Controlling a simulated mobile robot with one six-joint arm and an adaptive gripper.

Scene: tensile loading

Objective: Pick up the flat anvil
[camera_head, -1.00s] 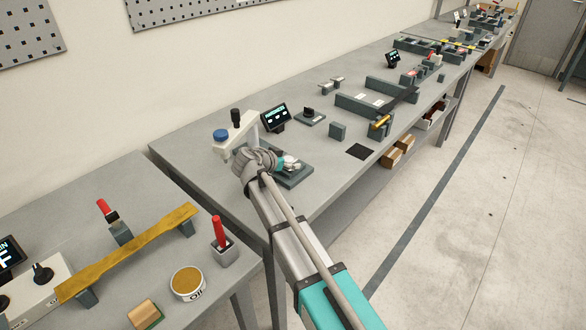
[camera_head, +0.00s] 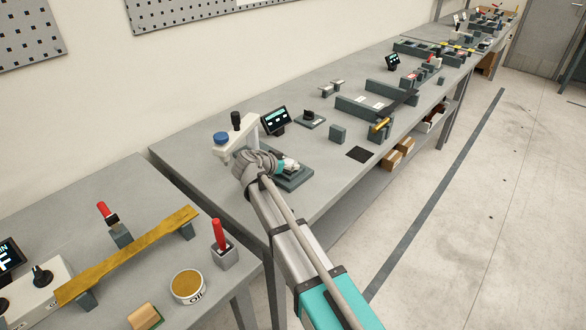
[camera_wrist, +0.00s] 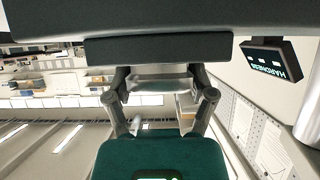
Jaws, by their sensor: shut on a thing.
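My gripper (camera_wrist: 160,100) is at the hardness tester (camera_head: 236,140), beside its dark base (camera_head: 294,181). In the wrist view its two fingers close on a pale, silvery flat piece (camera_wrist: 160,84), which seems to be the flat anvil. The piece lies just against or close to a dark block at the top of that view; I cannot tell whether they touch. In the head view my wrist hides most of the grip, and only a small pale patch shows at the gripper's end.
The lit hardness display (camera_head: 275,120) stands close behind the gripper and also shows at the wrist view's right (camera_wrist: 270,60). A dark block (camera_head: 338,133) and a black mat (camera_head: 360,154) lie to the right. The bench's front strip is mostly clear.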

